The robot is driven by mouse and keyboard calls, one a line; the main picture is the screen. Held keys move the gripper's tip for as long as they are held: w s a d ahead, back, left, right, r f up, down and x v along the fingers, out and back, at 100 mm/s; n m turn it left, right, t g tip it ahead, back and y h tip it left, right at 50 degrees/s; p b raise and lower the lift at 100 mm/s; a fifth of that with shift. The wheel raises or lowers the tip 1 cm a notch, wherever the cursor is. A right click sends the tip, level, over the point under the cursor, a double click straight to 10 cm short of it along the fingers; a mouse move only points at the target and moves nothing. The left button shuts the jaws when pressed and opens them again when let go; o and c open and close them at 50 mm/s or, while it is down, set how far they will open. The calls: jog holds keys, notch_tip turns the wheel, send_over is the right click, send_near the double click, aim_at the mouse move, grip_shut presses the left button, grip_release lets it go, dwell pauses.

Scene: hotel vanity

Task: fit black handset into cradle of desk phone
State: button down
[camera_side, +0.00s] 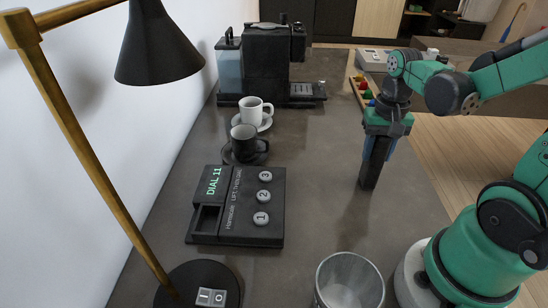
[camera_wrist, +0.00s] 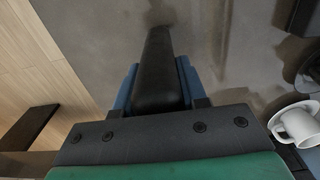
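The desk phone (camera_side: 262,228) is a flat dark box on the vanity top, left of centre in the side view. It has round buttons marked 1, 2 and 3, a lit "DIAL 11" text, and an empty recessed cradle (camera_side: 206,220) on its left. The black handset (camera_side: 371,174) is a long dark bar held upright, right of and behind the phone. My gripper (camera_side: 377,150) is shut on its upper part. In the wrist view the handset (camera_wrist: 158,75) lies between the two blue fingers. I cannot tell whether its lower end touches the counter.
A black cup (camera_side: 246,146) and a white cup (camera_side: 255,110) on saucers stand behind the phone, before a coffee machine (camera_side: 268,62). A brass lamp (camera_side: 95,160) rises at left. The counter between phone and handset is clear.

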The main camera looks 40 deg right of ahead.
dwell(0.4)
notch_tip(320, 180, up, 19)
jog(key=w+a+f+n, duration=0.85)
jog(key=w+a, duration=0.25)
jog(key=w, duration=0.2)
jog(key=s+d+r+m, duration=0.4)
jog(key=s+r, duration=0.1)
jog(key=s, duration=0.3)
jog(key=s+d+r+m, duration=0.4)
jog(key=s+d+m, duration=0.1)
jog(key=s, duration=0.2)
jog(key=shift+n, duration=0.25)
notch_tip(320, 180, down, 19)
jog(key=shift+s+a+f, duration=0.1)
jog(key=shift+f, duration=0.05)
jog(key=shift+f, duration=0.1)
